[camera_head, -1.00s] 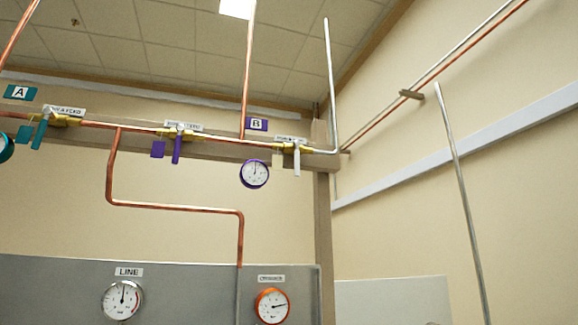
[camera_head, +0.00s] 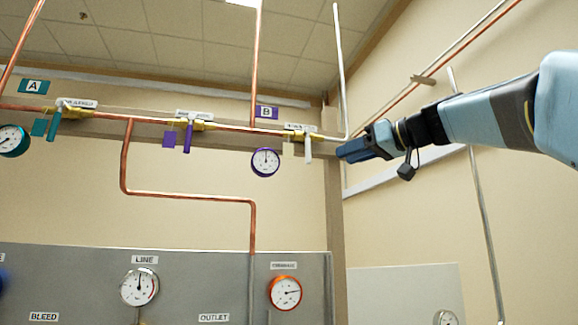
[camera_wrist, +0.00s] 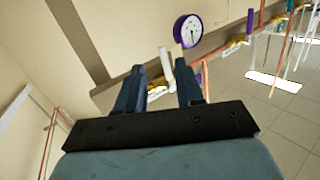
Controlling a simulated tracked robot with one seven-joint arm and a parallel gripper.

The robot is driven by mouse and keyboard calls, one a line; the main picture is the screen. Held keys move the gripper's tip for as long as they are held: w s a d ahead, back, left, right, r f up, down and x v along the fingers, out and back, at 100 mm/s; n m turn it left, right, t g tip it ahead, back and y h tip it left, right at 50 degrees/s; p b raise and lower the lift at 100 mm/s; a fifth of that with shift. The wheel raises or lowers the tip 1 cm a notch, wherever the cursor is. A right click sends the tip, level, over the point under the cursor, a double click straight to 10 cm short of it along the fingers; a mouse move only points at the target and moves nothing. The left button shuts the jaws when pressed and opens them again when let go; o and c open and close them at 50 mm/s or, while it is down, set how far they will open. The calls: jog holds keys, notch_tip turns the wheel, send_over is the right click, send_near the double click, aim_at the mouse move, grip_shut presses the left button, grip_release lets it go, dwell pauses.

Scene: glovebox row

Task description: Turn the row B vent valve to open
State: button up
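A valve with a white handle (camera_head: 308,149) sits on the copper pipe right of the purple B sign (camera_head: 266,112). The handle hangs down, across the pipe, and its small label is unreadable. A second valve, with a purple handle (camera_head: 188,137), hangs down left of the sign. My gripper (camera_head: 343,152) is just right of the white handle in the head view, apparently apart from it. In the wrist view my gripper (camera_wrist: 160,68) is open, and the white handle (camera_wrist: 167,66) shows between its fingertips. Whether they touch is hidden.
A purple-rimmed gauge (camera_head: 265,162) hangs left of the white handle. A pale tag (camera_head: 288,149) hangs beside the handle. A grey vertical pipe (camera_head: 340,70) rises just right of the valve. A grey gauge panel (camera_head: 200,275) stands below.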

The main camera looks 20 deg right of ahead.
aim_at(308, 152)
jog(key=shift+n+t+y, duration=0.3)
jog(key=shift+n, duration=0.2)
jog(key=w+a+r, duration=0.1)
jog(key=w+a, duration=0.1)
jog(key=w, duration=0.1)
jog(key=w+a+r, duration=0.1)
jog(key=w+a, duration=0.1)
jog(key=w, duration=0.2)
jog(key=w+a+r, duration=0.1)
jog(key=w+a, duration=0.2)
jog(key=w, duration=0.1)
jog(key=shift+r, duration=0.25)
jog(key=shift+c, duration=0.4)
grip_shut()
